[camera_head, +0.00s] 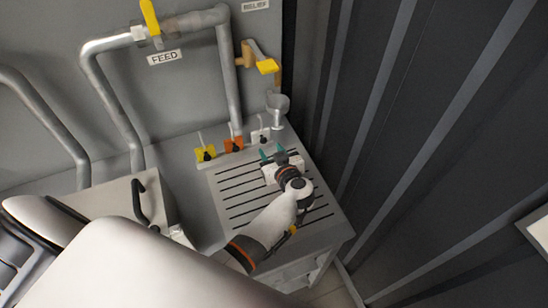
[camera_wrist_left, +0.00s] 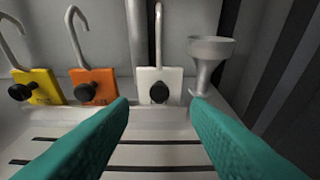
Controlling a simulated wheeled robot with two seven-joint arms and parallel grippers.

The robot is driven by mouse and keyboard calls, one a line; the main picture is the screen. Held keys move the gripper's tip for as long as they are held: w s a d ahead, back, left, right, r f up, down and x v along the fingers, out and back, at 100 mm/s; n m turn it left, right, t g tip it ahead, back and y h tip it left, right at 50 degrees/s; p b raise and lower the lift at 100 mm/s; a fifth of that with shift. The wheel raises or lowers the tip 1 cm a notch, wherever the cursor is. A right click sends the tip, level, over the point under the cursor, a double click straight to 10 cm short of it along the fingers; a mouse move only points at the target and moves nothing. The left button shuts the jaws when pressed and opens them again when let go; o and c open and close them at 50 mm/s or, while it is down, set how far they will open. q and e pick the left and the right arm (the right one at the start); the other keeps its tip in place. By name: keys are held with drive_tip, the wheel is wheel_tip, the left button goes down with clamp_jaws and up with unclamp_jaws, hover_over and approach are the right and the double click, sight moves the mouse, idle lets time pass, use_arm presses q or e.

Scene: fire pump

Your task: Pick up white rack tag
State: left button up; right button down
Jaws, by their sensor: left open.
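The white rack tag (camera_wrist_left: 160,84) stands upright at the back of the slotted tray, with a black knob on its face and a metal hook rising from it. It also shows in the head view (camera_head: 260,135), right of the orange tag. My left gripper (camera_head: 273,153) is over the tray, in front of the white tag and apart from it. In the wrist view its two teal fingers (camera_wrist_left: 160,112) are spread with nothing between them, and the white tag shows beyond the gap. My right gripper is not in view.
An orange tag (camera_wrist_left: 94,86) and a yellow tag (camera_wrist_left: 36,88) stand left of the white one. A grey metal funnel (camera_wrist_left: 209,55) stands close on its right. The slotted tray (camera_head: 228,200) is clear in front. Pipes and a dark ribbed wall (camera_head: 400,130) border the area.

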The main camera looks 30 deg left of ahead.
sight(264, 142)
use_arm(q)
drive_tip(key=b+x, duration=0.1)
drive_tip(key=x, duration=0.3)
drive_tip(key=shift+w+a+f+b, duration=0.1)
drive_tip(key=shift+a+b, duration=0.05)
drive_tip(key=shift+b, duration=0.25)
drive_tip(key=shift+w+a, duration=0.2)
drive_tip(key=shift+a, duration=0.05)
drive_tip(key=shift+w+a+f, duration=0.25)
drive_tip(key=shift+w+a, duration=0.1)
drive_tip(key=shift+a, duration=0.05)
drive_tip(key=c, duration=0.8)
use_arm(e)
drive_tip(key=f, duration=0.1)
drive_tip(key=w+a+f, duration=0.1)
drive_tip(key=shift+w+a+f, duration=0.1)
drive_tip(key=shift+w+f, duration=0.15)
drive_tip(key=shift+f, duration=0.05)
